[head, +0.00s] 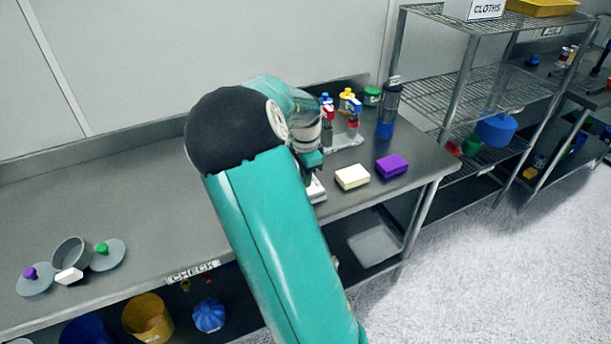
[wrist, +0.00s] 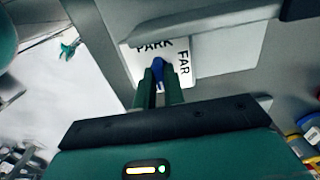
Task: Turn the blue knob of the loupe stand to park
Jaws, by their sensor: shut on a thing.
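The blue knob (wrist: 158,67) shows in the wrist view between the tips of my gripper (wrist: 159,78), which is shut on it. Behind the knob is a white label plate (wrist: 182,52) with PARK printed above the knob and FAR to its right. The knob's pointing direction is hard to tell because the fingers cover most of it. In the head view, my gripper (head: 311,168) is low at the bench's front edge, by a small pale part of the stand (head: 316,191). My arm hides most of the stand there.
A cream block (head: 352,177) and a purple block (head: 391,166) lie right of my gripper. Bottles and a dark flask (head: 388,108) stand behind. A grey bowl (head: 72,252) and lids lie at the left. The bench (head: 130,200) between is clear.

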